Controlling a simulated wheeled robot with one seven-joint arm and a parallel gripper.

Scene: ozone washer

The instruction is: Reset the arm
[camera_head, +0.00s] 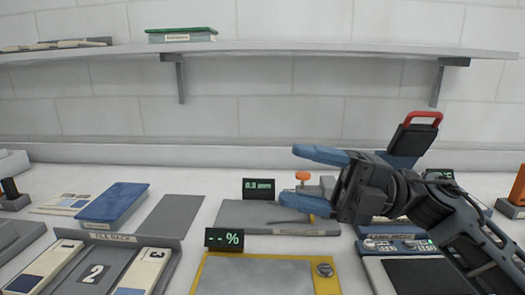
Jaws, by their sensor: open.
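My gripper (290,173) is at the right of centre in the head view, raised in front of the bench and pointing left. Its two blue fingers are spread wide apart, with nothing held between them. An orange knob on a small post (302,176) shows in the gap between the fingers, on a grey station behind. I cannot tell how far the fingers are from that knob. My dark arm reaches in from the lower right and hides part of the bench behind it.
A yellow-framed plate (257,273) is at front centre, a tile rack (118,238) and blue block (112,203) at left. A shelf (290,49) runs above; the space between is clear.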

